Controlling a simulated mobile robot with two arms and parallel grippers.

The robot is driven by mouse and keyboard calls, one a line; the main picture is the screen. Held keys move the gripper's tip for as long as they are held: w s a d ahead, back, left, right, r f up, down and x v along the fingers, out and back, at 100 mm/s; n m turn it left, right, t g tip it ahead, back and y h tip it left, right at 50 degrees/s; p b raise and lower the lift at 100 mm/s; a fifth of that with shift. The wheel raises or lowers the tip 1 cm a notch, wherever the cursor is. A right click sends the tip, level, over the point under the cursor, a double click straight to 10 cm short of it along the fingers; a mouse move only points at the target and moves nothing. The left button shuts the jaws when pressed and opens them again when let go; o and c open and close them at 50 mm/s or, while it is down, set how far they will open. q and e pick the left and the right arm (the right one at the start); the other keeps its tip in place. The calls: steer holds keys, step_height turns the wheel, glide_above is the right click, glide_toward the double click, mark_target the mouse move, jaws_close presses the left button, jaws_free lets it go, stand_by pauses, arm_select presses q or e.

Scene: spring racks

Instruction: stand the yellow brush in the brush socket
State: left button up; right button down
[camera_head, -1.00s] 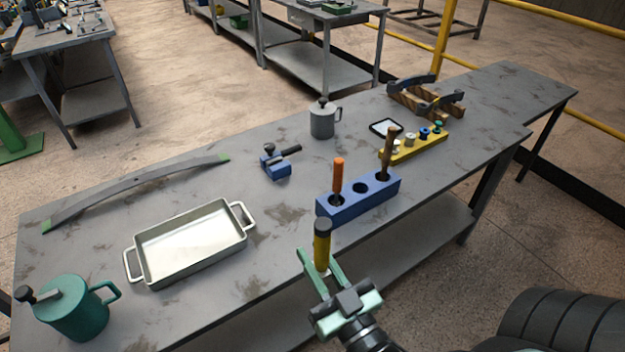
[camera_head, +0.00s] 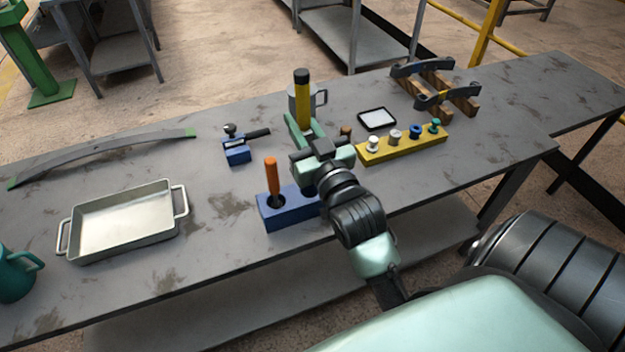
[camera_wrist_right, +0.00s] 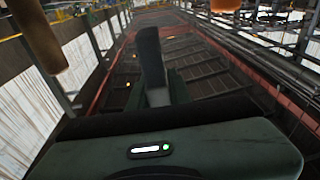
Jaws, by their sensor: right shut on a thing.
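My right gripper (camera_head: 304,132) is shut on the yellow brush (camera_head: 302,101), which is upright with a black top end. It holds the brush above the bench, beyond the blue block in the head view. The blue socket block (camera_head: 288,213) has an orange-handled tool (camera_head: 272,176) standing in its left hole. A brown handle tip (camera_head: 346,131) shows just past the gripper. In the right wrist view a dark finger (camera_wrist_right: 152,65) shows, but the brush is not clear. My left gripper is not in view.
A grey mug (camera_head: 320,98) stands behind the brush. A blue clamp-like tool (camera_head: 237,150) is to the left, and a yellow rack (camera_head: 405,147) with several knobs is to the right. A metal tray (camera_head: 165,238) lies at left. Bare bench lies between tray and block.

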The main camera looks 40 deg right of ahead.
mark_target(301, 104)
steer(key=shift+m+h, duration=0.3)
steer(key=shift+h, duration=0.2)
steer(key=f, duration=0.4)
steer(key=w+d+f, duration=0.1)
steer(key=f, duration=0.4)
steer(key=w+d+f, duration=0.1)
steer(key=f, duration=0.3)
steer(key=shift+f+b, duration=0.15)
steer(key=shift+b, duration=0.25)
steer(key=shift+f, duration=1.9)
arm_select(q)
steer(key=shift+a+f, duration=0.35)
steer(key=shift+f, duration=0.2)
arm_select(e)
steer(key=shift+s, duration=0.1)
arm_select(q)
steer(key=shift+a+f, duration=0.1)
arm_select(e)
steer(key=shift+f, duration=0.1)
steer(key=shift+f, duration=0.15)
steer(key=c, duration=1.3)
jaws_free()
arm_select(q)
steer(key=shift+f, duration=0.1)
